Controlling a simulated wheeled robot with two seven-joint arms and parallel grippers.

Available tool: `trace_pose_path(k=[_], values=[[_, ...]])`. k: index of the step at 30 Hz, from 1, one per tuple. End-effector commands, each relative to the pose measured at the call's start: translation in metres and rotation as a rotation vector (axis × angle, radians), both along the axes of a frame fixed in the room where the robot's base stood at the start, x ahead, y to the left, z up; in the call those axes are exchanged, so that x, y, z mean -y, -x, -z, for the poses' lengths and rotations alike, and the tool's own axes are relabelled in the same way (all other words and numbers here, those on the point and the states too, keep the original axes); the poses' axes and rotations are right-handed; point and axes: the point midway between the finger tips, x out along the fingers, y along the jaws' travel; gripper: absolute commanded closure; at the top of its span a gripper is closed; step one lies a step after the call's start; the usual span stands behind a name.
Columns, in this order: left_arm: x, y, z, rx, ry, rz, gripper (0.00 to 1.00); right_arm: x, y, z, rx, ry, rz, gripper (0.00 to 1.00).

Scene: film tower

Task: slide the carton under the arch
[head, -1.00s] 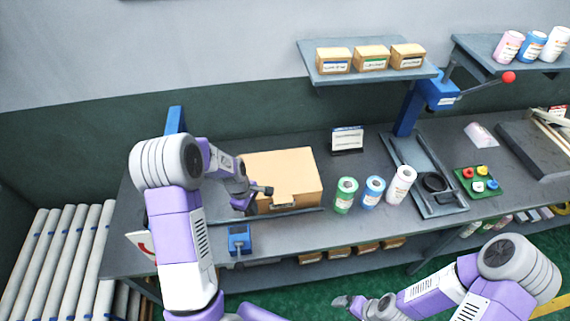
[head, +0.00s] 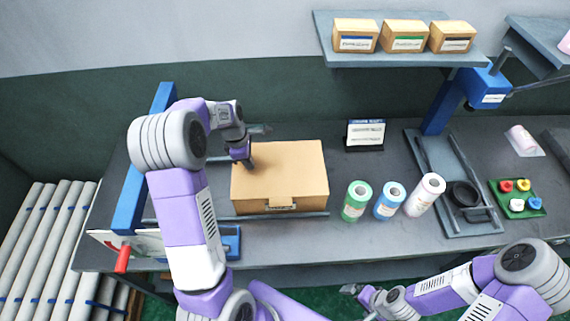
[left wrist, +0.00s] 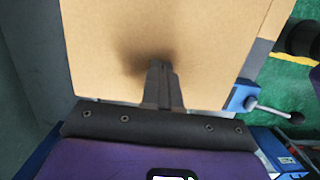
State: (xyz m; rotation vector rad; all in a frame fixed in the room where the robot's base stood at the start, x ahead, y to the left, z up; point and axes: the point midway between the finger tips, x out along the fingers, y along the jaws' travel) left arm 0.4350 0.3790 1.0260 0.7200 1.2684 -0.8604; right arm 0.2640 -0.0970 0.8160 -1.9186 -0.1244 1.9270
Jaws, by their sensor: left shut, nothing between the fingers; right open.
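The closed tan carton (head: 280,178) lies on the dark bench in the head view, to the right of the blue arch (head: 148,155). My left arm partly hides the arch. My left gripper (head: 250,163) is shut and empty at the carton's upper left part. In the left wrist view its closed fingers (left wrist: 160,85) stand in front of the carton's tan surface (left wrist: 170,30), with a dark shadow at the tips. Whether they touch it I cannot tell. My right gripper (head: 352,290) is open and empty at the front of the bench, away from the carton.
Green (head: 356,201), blue (head: 389,201) and white (head: 425,195) rolls stand right of the carton. A small sign (head: 365,134) stands behind them. A red handle (head: 123,259) sits at the arch's front foot. A shelf (head: 400,62) with small boxes hangs above.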

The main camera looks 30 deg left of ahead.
Motion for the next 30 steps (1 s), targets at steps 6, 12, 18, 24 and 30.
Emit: trace_pose_path(k=[6,12,18,24,30], values=[[0.020,-0.012,0.000,0.001,0.000,0.006,1.00,0.000,0.000,-0.002,-0.001,0.000,0.000,0.00],[0.057,-0.033,0.000,0.001,0.001,0.007,1.00,0.000,0.000,-0.005,0.000,0.000,0.000,0.00],[0.091,-0.053,0.000,0.001,0.000,0.006,1.00,0.000,0.000,-0.008,0.000,0.000,0.000,0.00],[0.103,-0.060,0.009,-0.003,-0.001,-0.001,1.00,0.000,0.000,-0.010,0.000,0.000,0.000,0.00],[0.103,-0.061,0.018,0.000,0.000,0.001,1.00,0.000,0.000,-0.006,0.000,0.000,0.000,0.00]])
